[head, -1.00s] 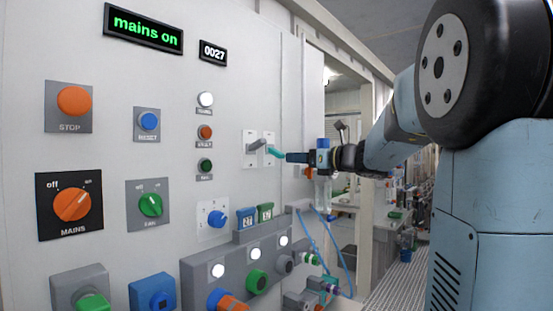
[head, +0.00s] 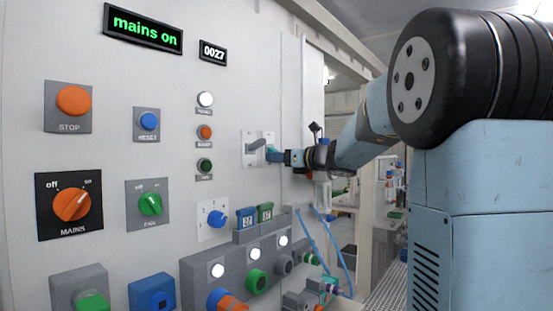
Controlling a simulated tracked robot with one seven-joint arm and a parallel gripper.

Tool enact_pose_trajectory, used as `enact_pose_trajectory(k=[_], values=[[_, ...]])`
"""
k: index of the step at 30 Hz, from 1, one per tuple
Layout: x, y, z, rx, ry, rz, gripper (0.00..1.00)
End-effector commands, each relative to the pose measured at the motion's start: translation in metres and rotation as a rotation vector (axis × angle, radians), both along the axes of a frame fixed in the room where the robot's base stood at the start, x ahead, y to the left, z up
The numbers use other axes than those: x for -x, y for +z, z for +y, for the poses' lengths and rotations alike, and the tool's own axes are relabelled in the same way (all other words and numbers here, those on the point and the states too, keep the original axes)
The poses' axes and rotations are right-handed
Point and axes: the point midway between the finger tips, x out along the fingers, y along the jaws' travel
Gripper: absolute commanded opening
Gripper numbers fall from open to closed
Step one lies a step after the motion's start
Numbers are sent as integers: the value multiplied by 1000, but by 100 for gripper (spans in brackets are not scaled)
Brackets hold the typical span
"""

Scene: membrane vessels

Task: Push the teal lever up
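The teal lever (head: 272,154) sticks out from a white switch plate on the grey panel, right of a grey lever (head: 257,144). My gripper (head: 284,157) is at the teal lever from the right, its fingertips at or touching the lever's outer end. The fingers cover part of the lever, so its exact tilt is hard to see. The gripper is small in this view and I cannot tell whether its fingers are open or closed on the lever.
The grey lever is close beside the teal one. Indicator lamps (head: 205,132) are to the left. Below are a blue knob (head: 216,219), blue and green tags (head: 265,212) and a grey box with connectors (head: 195,275). Blue hoses (head: 335,245) hang at lower right.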

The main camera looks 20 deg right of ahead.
Motion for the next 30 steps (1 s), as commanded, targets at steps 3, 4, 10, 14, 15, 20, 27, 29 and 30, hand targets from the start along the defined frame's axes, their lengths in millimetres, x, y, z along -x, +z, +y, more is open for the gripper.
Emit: enact_pose_trajectory(k=[3,4,10,14,15,20,27,29,30], values=[[0,0,0,0,0,0,33],[0,0,0,0,0,0,30],[0,0,0,0,0,0,11],[1,0,12,0,6,0,2],[1,0,8,1,5,1,2],[1,1,4,9,6,11,2],[2,5,2,58,6,74,2],[3,6,1,77,5,101,2],[3,7,1,90,5,120,2]])
